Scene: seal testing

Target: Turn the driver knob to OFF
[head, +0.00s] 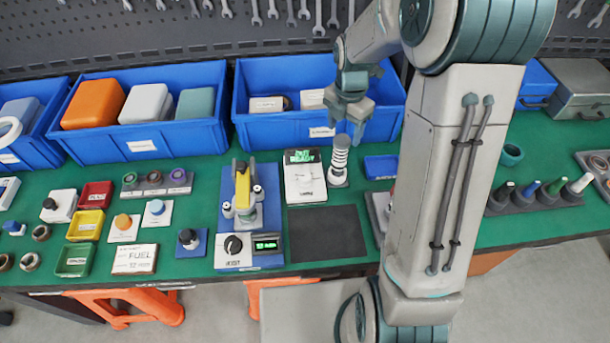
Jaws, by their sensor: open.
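A black round knob (233,245) sits on the white front panel of a blue-based device (240,262) near the table's front edge. A light pointer mark shows on the knob, but its setting labels are too small to read. Beside the knob is a small display with green digits (266,245). A yellow-topped clamp (243,187) stands on the device behind the knob. My gripper (349,125) is open and points down, above and to the right of the device, well away from the knob. A white ribbed post (339,163) stands just below the fingers.
A white scale-like unit (304,180) and a dark mat (327,235) lie right of the device. A small black knob on a blue base (187,240) stands left. Blue bins (147,145) line the back. Small trays and fittings crowd the left; several capped tubes stand right.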

